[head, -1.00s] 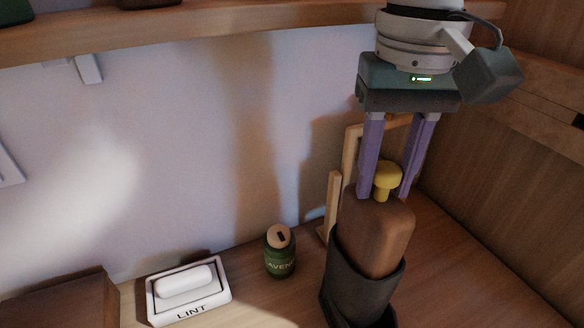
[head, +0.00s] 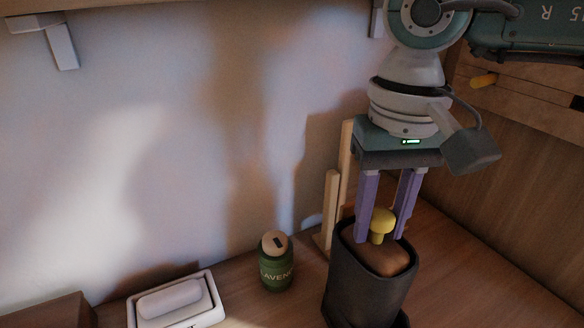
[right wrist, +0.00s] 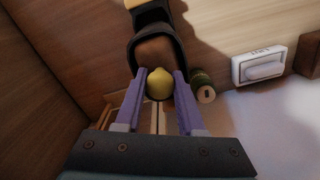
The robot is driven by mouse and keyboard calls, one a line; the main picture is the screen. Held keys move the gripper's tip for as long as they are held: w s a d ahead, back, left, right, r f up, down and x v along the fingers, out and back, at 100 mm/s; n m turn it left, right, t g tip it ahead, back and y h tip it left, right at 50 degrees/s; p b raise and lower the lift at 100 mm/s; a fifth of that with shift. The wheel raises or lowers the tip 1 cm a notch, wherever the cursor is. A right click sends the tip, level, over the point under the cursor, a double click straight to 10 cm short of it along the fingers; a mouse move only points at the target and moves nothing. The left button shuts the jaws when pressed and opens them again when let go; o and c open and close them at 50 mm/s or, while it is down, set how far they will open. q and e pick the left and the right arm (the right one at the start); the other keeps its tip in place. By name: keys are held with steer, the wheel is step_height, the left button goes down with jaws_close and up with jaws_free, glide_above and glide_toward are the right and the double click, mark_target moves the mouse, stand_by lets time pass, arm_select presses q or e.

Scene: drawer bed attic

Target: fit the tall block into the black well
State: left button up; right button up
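The tall block (head: 385,262) is brown with a yellow knob (head: 382,222) on top. It sits deep in the black well (head: 362,290), with only its top showing near the rim; its lower part is hidden. My right gripper (head: 382,232) points down from above, its two purple fingers on either side of the knob, shut on it. The right wrist view shows the knob (right wrist: 159,84) between the fingertips and the brown block top (right wrist: 155,52) inside the dark rim (right wrist: 133,55). My left gripper is not in view.
A green lavender jar (head: 276,270) stands left of the well. A white lint tray (head: 205,312) lies farther left. A wooden frame (head: 333,205) stands close behind the well. A wooden side wall (head: 510,190) bounds the right; some table right of the well is bare.

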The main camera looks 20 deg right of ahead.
steer(key=o, duration=0.5)
steer(key=shift+c, duration=0.2)
steer(key=shift+r+p, duration=0.25)
steer(key=shift+p, duration=0.1)
steer(key=shift+r, duration=0.3)
step_height(320, 180, up, 11)
steer(key=b, duration=0.2)
steer(key=shift+r+b, duration=0.15)
steer(key=shift+b, duration=0.15)
